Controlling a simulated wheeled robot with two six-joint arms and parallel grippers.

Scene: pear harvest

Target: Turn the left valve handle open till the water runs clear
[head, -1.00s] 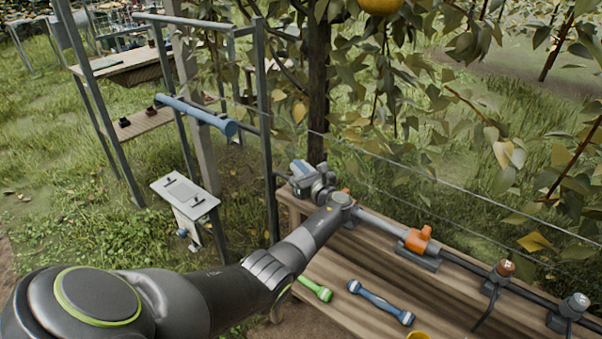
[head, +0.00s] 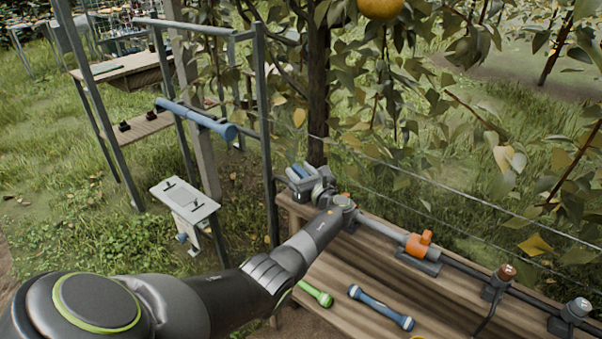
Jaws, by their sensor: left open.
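A grey pipe (head: 380,227) runs along the wooden bench, with an orange valve handle (head: 419,244) on it. My left arm reaches over the bench's left end. Its gripper (head: 300,173) is open at the far left corner, left of the orange handle and apart from it. A small blue part shows at the jaws; I cannot tell whether it is a handle or part of the gripper. My wrist hides the pipe's left end, where a bit of orange shows behind it. No running water can be made out. My right gripper is out of view.
Green (head: 315,293) and blue (head: 381,307) bar-shaped tools lie on the bench (head: 340,262). Brown-topped (head: 503,276) and grey-topped (head: 573,311) fittings stand farther right. A thin wire and leafy branches are behind. A metal frame (head: 266,130) with a blue tube (head: 195,118) stands left.

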